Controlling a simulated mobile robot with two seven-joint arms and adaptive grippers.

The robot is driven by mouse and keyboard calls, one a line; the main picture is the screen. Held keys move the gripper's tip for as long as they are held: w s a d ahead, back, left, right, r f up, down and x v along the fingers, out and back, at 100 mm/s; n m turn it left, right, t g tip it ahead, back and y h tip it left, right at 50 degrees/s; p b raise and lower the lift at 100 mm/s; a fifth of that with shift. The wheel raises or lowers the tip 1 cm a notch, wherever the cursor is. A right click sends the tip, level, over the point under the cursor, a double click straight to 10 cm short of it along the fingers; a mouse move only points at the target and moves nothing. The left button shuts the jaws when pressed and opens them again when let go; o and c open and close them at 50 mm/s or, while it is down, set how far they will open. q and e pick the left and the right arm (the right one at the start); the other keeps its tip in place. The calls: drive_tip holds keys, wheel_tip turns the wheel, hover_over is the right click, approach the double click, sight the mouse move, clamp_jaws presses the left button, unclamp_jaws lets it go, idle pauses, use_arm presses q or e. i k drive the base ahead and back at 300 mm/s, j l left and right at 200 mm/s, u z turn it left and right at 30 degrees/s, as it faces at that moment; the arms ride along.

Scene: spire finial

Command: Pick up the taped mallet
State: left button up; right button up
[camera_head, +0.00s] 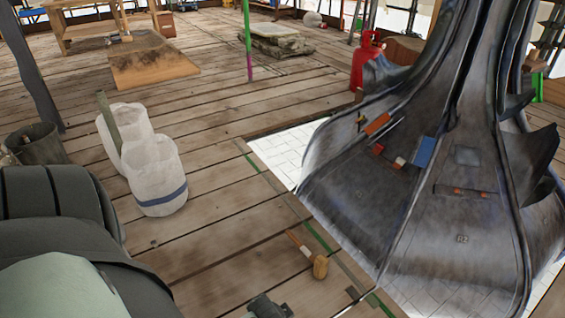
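A mallet (320,267) with a yellow-brown head lies on the plank floor at lower centre. Its handle (298,243) points up and left and shows a pale band and a reddish part. A dark piece at the bottom edge (268,306) looks like part of my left gripper. It is left of and nearer than the mallet head, apart from it, and mostly cut off, so its fingers cannot be judged. My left arm fills the lower left corner. My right gripper is not in view.
A big dark ribbed spire (440,190) rises through a floor opening right of the mallet. Pale sacks (157,172) and a dark bucket (36,145) stand left. A red cylinder (366,62) stands behind. Planks between sacks and mallet are clear.

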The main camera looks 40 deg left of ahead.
sight(320, 263)
drive_tip(key=u, duration=1.1)
